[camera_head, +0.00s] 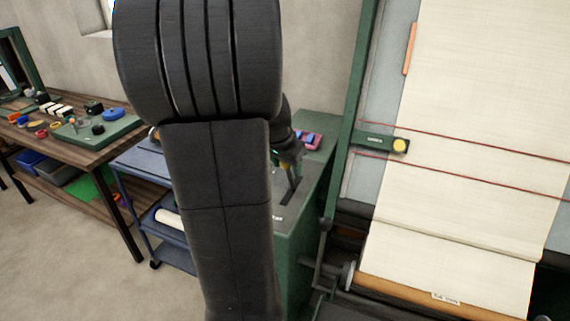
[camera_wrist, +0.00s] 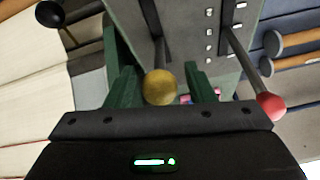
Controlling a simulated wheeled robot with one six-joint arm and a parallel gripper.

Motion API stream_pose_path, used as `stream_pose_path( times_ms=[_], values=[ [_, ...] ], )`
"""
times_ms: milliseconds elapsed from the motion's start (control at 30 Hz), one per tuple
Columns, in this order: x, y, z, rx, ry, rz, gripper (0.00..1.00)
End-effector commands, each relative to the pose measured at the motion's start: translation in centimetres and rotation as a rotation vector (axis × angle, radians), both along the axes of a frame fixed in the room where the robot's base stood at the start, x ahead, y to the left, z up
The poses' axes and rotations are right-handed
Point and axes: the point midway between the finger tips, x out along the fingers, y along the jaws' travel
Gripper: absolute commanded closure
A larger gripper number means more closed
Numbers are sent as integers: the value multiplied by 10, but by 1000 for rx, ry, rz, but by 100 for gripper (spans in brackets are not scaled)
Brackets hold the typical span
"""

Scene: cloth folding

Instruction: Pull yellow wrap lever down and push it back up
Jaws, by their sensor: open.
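The yellow wrap lever shows in the wrist view as a dark rod ending in a round yellow knob (camera_wrist: 160,87). My gripper (camera_wrist: 163,82) is open, with its green fingers on either side of the knob. The knob sits between the fingers with a narrow gap visible on each side. The lever rises from a slot in a grey panel (camera_wrist: 188,30). In the head view, my arm hides most of this area, and only part of my gripper (camera_head: 289,160) shows over the green cabinet (camera_head: 318,165).
A lever with a red knob (camera_wrist: 272,107) stands right of my gripper in the wrist view. A black knob (camera_wrist: 50,14) is at the upper left. A loom with cream cloth (camera_head: 470,180) stands right in the head view; a blue cart (camera_head: 145,160) and workbench (camera_head: 95,152) stand left.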

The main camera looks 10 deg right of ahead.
Motion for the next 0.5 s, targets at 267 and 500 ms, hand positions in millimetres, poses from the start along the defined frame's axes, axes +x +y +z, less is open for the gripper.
stream_pose_path(
  times_ms=[267, 500],
  values=[
    [5, -3, -14, 0, 0, 0, 51],
    [5, -3, -15, 1, -1, 0, 53]
  ],
)
